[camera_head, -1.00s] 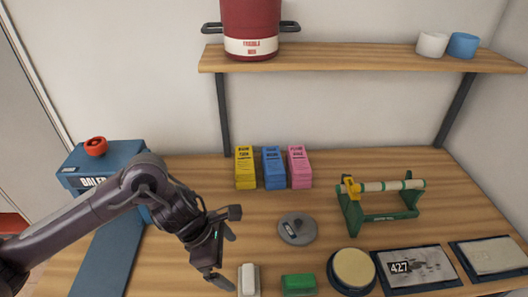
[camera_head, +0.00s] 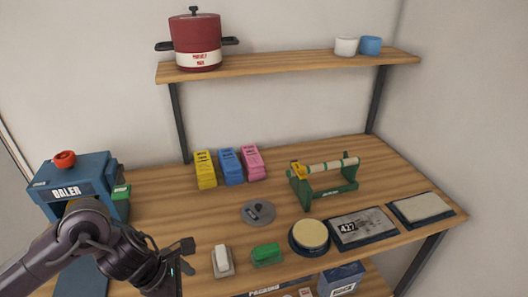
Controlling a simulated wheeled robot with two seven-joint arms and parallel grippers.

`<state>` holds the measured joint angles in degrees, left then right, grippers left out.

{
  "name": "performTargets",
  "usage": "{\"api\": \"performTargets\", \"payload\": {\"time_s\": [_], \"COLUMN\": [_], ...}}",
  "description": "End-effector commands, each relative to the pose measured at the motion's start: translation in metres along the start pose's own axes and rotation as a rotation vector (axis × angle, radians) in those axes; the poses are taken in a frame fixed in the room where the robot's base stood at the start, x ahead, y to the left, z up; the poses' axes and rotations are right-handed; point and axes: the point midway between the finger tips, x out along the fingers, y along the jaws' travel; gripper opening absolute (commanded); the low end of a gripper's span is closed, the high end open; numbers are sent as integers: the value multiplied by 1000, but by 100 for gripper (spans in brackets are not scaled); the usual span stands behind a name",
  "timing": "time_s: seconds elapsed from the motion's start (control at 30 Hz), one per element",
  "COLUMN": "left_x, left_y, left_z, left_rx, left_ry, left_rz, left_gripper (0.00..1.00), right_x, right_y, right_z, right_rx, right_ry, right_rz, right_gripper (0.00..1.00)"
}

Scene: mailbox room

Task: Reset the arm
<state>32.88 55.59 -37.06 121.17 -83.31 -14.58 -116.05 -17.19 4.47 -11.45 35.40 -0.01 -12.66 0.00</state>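My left arm comes in at the lower left of the head view. Its gripper (camera_head: 183,262) is at the table's front left, just left of a small tray with a white block (camera_head: 221,258). One finger shows at the top; the lower part of the gripper is cut off or hidden, so I cannot tell how far it is open. No object shows between the fingers. My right gripper is not in view.
A blue box marked "BALER" (camera_head: 72,188) stands behind my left arm. The wooden table (camera_head: 160,215) holds yellow, blue and pink stacks, a grey disc (camera_head: 258,212), a green block (camera_head: 266,255), a green roller stand (camera_head: 325,180), a round pad (camera_head: 311,235) and plates. A shelf (camera_head: 290,62) hangs above.

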Motion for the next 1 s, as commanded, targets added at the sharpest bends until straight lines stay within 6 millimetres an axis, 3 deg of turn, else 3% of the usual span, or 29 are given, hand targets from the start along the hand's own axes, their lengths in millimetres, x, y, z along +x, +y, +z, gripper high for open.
{"api": "performTargets", "payload": {"time_s": [0.1,0.37,0.57,0.67,0.77,0.87,1.0], "left_x": [9,23,26,22,14,4,1], "left_y": [-4,-7,-7,-3,4,13,11], "left_z": [18,62,103,120,125,105,55], "left_rx": [-82,-348,-744,-1050,-1497,-2070,-2747], "left_ry": [-57,-209,-396,-515,-654,-783,-878], "left_rz": [23,80,109,108,84,48,30], "left_gripper": [100,100,100,100,100,100,100], "right_x": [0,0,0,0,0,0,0], "right_y": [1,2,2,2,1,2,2], "right_z": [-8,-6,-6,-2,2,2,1], "right_rx": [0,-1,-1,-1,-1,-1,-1], "right_ry": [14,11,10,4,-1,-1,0], "right_rz": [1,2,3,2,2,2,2], "right_gripper": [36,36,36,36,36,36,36]}}
